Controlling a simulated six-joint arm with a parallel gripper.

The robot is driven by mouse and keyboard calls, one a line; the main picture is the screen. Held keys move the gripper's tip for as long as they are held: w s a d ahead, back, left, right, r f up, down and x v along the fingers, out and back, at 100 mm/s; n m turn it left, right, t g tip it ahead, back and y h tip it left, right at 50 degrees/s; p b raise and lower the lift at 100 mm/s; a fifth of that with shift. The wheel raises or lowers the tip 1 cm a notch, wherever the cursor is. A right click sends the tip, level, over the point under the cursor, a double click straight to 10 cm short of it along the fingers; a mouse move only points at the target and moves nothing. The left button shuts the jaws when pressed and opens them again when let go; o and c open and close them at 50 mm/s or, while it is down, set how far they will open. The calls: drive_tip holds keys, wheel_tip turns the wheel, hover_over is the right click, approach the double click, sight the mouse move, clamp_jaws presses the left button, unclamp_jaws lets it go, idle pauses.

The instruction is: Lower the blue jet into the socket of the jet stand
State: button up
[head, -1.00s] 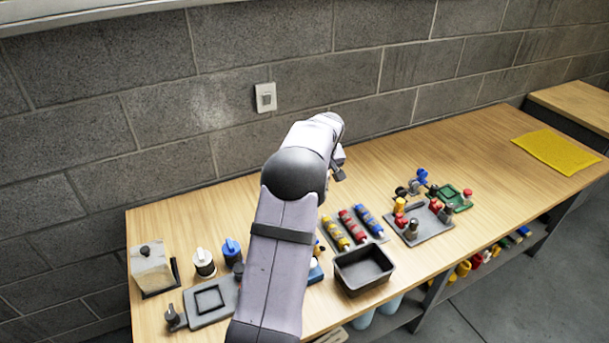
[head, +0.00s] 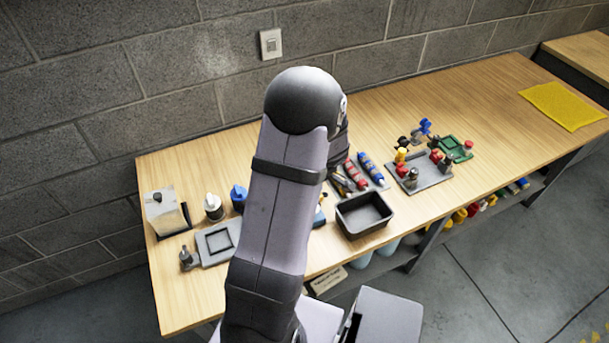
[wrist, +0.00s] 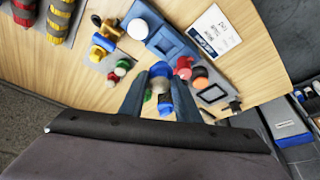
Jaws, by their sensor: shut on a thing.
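In the wrist view my gripper (wrist: 160,78) is shut on the blue jet (wrist: 160,69), which shows between the two fingers with a pale round part below it. The fingers hide much of it. My gripper and the jet are hidden behind my arm in the head view. I cannot tell for sure which thing is the jet stand, or whether the jet touches anything below. Red (wrist: 183,64) and orange (wrist: 200,81) round tops show just right of the fingertips.
A grey plate with a square frame (head: 219,239) lies at the left of the bench. A black tray (head: 364,213) sits at the front.

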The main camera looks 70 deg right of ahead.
drive_tip(key=shift+w+a+f+n+y, duration=0.1)
drive_tip(key=shift+a+n+y, duration=0.1)
drive_tip(key=shift+n, duration=0.35)
drive_tip(key=shift+a+f+n+y, duration=0.1)
drive_tip(key=shift+n+y, duration=0.1)
drive_tip(key=shift+n, duration=0.35)
drive_tip(key=n, duration=0.1)
drive_tip(key=n+y, duration=0.1)
drive_tip(key=n, duration=0.1)
drive_tip(key=shift+w+d, duration=0.1)
drive_tip(key=shift+d, duration=0.1)
drive_tip(key=shift+a+n+y, duration=0.1)
drive_tip(key=shift+n+y, duration=0.4)
drive_tip(key=shift+n, duration=0.5)
drive_tip(key=shift+f, duration=0.1)
drive_tip(key=shift+f+b, duration=0.85)
drive_tip(key=shift+f, duration=1)
drive_tip(key=shift+f+b, duration=0.85)
drive_tip(key=shift+b, duration=0.15)
drive_tip(key=shift+f+b, duration=0.95)
drive_tip(key=shift+b, duration=0.35)
drive_tip(key=shift+r, duration=0.15)
drive_tip(key=shift+r+p, duration=0.9)
drive_tip(key=shift+r, duration=1)
